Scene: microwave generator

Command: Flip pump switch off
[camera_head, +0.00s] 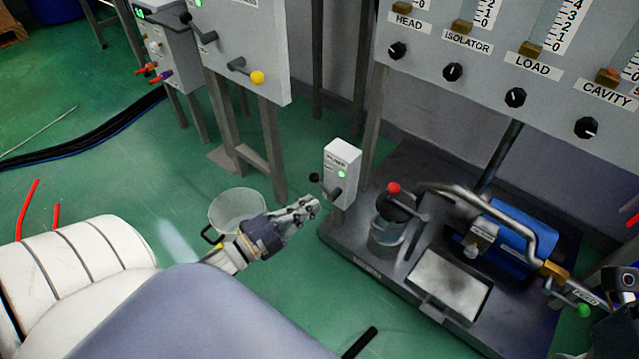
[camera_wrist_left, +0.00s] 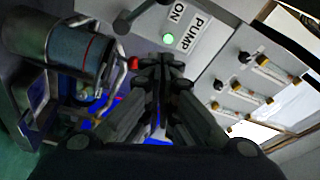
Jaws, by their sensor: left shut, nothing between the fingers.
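The pump switch box (camera_head: 343,172) is a small light-grey box on a post at the edge of the dark skid. Its green lamp is lit. Its lever has a black knob (camera_head: 314,177) that sticks out to the left. In the left wrist view the label (camera_wrist_left: 188,32) reads PUMP ON beside the lit green lamp (camera_wrist_left: 168,38), and the lever (camera_wrist_left: 140,12) is at the top, partly cut off. My left gripper (camera_head: 312,205) is shut and empty, just below the knob and apart from it. Its closed fingers (camera_wrist_left: 160,62) point towards the box.
A clear bucket (camera_head: 237,212) stands on the green floor behind my left wrist. On the skid are a red-knobbed valve (camera_head: 394,188), a glass vessel (camera_head: 388,236) and a blue pump (camera_head: 495,240). A flowmeter panel (camera_head: 480,70) stands above. A cabinet with a yellow-knobbed lever (camera_head: 257,77) is upper left.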

